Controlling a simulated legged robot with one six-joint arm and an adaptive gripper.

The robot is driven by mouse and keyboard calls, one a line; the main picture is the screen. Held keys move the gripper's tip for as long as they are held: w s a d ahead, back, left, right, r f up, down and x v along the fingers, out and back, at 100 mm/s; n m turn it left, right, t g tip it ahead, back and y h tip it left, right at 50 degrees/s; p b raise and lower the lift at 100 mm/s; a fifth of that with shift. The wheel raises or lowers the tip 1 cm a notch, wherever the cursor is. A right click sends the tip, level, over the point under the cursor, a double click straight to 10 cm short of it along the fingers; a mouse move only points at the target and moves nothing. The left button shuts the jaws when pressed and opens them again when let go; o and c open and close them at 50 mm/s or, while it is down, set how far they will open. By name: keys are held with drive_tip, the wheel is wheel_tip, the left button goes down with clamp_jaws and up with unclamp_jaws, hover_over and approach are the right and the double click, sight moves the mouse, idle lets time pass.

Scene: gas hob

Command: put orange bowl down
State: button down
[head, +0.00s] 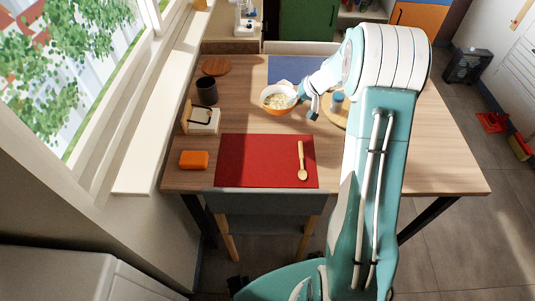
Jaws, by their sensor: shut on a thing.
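The orange bowl (270,110) has pale contents and appears upright over the middle of the wooden table, near the blue placemat's front edge. My gripper (298,99) is shut on the bowl's right rim. The fingertips are small and partly hidden by the gripper body. I cannot tell whether the bowl's base touches the table or hangs just above it.
A red placemat (250,160) with a wooden spoon (301,160) lies in front. A blue placemat (285,69) lies behind. A dark cup (207,91), a napkin holder (201,121) and an orange block (194,160) stand left. A round board (328,113) with a jar (337,102) is right.

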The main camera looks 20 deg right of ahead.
drive_tip(key=s+a+f, duration=0.3)
drive_tip(key=s+a, duration=0.2)
drive_tip(key=a, duration=0.2)
hover_over(262, 155)
drive_tip(key=d, duration=0.2)
drive_tip(key=f, duration=0.4)
drive_tip(key=shift+s+f, duration=0.15)
drive_tip(key=shift+s, duration=0.05)
drive_tip(key=shift+s+d+f, duration=0.1)
drive_tip(key=shift+s+f, duration=0.15)
drive_tip(key=shift+f, duration=0.3)
drive_tip(key=f, duration=0.3)
drive_tip(key=shift+s+a+f, duration=0.2)
drive_tip(key=shift+a+f, duration=0.15)
drive_tip(key=shift+f, duration=0.05)
drive_tip(key=shift+a, duration=0.15)
drive_tip(key=c, duration=0.8)
unclamp_jaws()
drive_tip(key=shift+o, duration=0.4)
drive_tip(key=shift+d, duration=0.2)
drive_tip(key=shift+r, duration=0.1)
